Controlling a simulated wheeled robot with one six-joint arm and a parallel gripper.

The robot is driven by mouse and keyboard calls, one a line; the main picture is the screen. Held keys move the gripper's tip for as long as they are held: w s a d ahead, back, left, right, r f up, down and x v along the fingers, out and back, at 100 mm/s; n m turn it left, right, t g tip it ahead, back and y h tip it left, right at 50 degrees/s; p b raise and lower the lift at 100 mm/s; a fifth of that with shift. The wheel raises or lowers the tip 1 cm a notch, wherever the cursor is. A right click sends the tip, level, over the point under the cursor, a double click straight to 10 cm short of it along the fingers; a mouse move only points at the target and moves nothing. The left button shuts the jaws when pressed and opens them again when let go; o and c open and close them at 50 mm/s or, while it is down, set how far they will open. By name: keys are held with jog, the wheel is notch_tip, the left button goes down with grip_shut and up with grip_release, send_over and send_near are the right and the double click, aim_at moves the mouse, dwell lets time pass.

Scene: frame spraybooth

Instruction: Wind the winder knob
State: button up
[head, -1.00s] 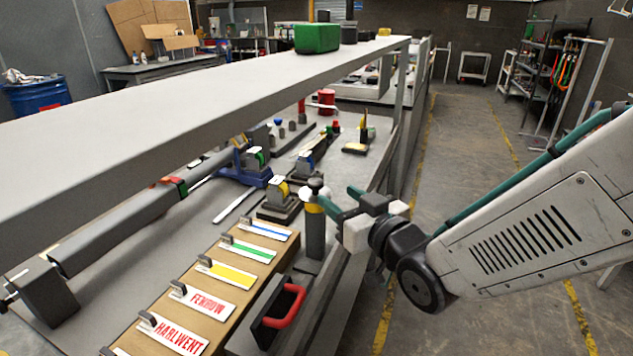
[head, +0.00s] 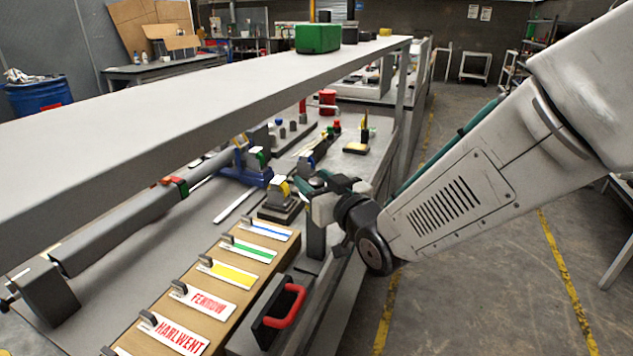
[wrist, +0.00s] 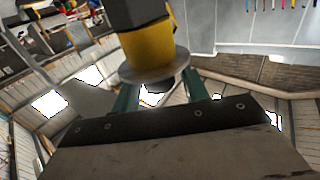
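The winder is a dark upright post (head: 316,238) at the bench's right edge in the head view. Its top and knob are largely hidden there by my gripper (head: 318,184). In the wrist view, the winder's yellow band (wrist: 150,45) and grey disc (wrist: 155,74) show close up. A small dark part that looks like the winder knob (wrist: 151,88) shows beyond the disc, partly hidden. My gripper (wrist: 160,92) has its teal fingers apart, one each side of that part. Light gaps show between them, and I cannot see any contact.
A board with labelled plates (head: 215,290) lies left of the post. A red-handled dark tool (head: 282,312) lies nearer on the bench. A long grey shelf (head: 200,110) runs above the bench at left. The aisle floor (head: 470,290) at right is clear.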

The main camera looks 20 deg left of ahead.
jog(key=c, duration=0.7)
jog(key=shift+o, duration=0.2)
jog(key=shift+w+n+g+y, duration=0.1)
jog(key=shift+n+g+y, duration=0.2)
jog(key=shift+g, duration=0.1)
jog(key=shift+d+n+g+y, duration=0.1)
jog(key=shift+n+g+y, duration=0.7)
jog(key=shift+g, duration=0.4)
jog(key=n+g+y, duration=0.1)
jog(key=n+g, duration=0.1)
jog(key=g, duration=0.2)
jog(key=n+g+y, duration=0.1)
jog(key=n+g, duration=0.2)
jog(key=g, duration=0.1)
jog(key=n+g+h, duration=0.1)
jog(key=n+g, duration=0.2)
jog(key=g, duration=0.1)
jog(key=n+g, duration=0.3)
jog(key=g, duration=0.1)
jog(key=shift+h, duration=0.4)
jog(key=n+g+h, duration=0.5)
jog(key=g, duration=0.2)
jog(key=shift+n+h, duration=0.3)
jog(key=shift+n+h, duration=0.3)
jog(key=shift+h, duration=0.1)
